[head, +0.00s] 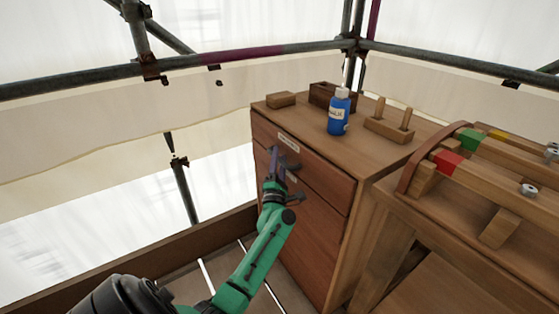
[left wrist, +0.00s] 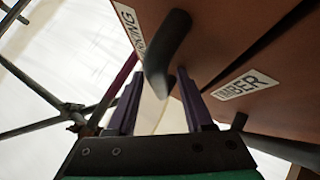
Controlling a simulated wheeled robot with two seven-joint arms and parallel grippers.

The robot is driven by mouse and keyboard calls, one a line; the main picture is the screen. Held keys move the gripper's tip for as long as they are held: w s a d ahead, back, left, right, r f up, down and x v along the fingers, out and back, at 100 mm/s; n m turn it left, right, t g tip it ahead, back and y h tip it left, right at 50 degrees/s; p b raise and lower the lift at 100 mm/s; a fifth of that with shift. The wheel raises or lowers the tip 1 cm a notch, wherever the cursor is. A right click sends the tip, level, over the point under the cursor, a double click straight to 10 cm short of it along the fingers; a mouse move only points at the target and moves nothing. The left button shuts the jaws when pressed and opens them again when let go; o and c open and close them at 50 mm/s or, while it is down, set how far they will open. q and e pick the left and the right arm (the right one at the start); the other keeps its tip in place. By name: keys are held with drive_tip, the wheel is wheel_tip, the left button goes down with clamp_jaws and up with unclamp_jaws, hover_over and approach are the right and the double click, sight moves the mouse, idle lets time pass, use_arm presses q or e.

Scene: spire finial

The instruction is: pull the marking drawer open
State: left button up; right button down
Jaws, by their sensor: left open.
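The marking drawer (head: 326,177) is the top drawer of a wooden cabinet; its front looks flush with the cabinet. Its label (left wrist: 130,28) reads as MARKING, partly cut off, in the left wrist view. Its dark bar handle (left wrist: 167,55) stands out from the front and appears between the two purple fingers of my left gripper (left wrist: 160,98). The fingers are open, with visible gaps to the handle. In the head view my left gripper (head: 277,163) is at the drawer front, overlapping the handle. My right gripper is not in view.
A lower drawer with a TIMBER label (left wrist: 245,85) sits below, with its own handle (head: 293,196). On the cabinet top stand a blue bottle (head: 339,112), a wooden block (head: 281,99) and a pegged stand (head: 390,125). A workbench (head: 485,205) adjoins at right.

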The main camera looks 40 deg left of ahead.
use_arm(q)
clamp_jaws()
idle(1.4)
